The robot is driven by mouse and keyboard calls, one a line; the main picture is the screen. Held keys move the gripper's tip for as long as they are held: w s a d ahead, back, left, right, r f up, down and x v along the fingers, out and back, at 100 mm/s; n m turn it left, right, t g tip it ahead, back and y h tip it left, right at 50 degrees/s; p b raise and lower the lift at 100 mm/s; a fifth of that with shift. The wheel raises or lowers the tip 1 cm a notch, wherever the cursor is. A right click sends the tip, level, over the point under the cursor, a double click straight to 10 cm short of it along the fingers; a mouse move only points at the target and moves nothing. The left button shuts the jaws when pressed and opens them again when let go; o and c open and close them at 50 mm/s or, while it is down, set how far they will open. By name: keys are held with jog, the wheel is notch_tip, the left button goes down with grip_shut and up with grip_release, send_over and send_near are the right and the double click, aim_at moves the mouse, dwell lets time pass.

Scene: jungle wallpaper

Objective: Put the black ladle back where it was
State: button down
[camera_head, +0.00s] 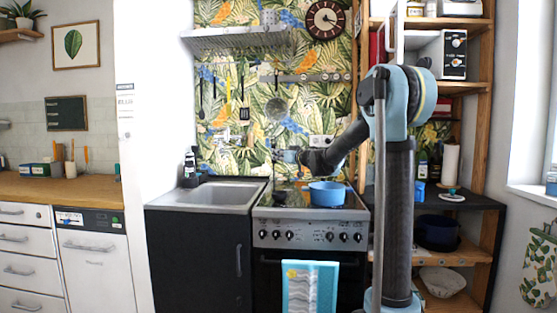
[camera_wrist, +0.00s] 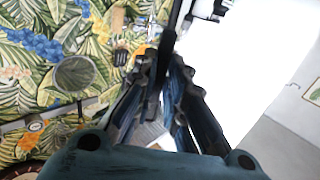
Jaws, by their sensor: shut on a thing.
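My gripper (camera_head: 284,156) reaches left over the stove, in front of the patterned wall. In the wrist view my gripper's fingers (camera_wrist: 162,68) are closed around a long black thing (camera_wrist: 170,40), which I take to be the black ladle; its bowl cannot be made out. In the head view I cannot pick out the ladle at the gripper. A rail (camera_head: 305,78) runs along the wall above. A round skimmer (camera_head: 277,106) hangs there, and it also shows in the wrist view (camera_wrist: 75,73). A black slotted spatula (camera_head: 244,113) hangs farther left.
A blue pot (camera_head: 327,194) stands on the stove (camera_head: 310,213) below my gripper. The sink (camera_head: 208,196) is to the left, with dark bottles (camera_head: 190,167) behind it. Wooden shelves (camera_head: 484,100) stand at the right.

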jog(key=shift+f, duration=0.25)
jog(key=c, duration=1.6)
grip_release()
jog(key=shift+c, duration=0.2)
jog(key=v, duration=1.2)
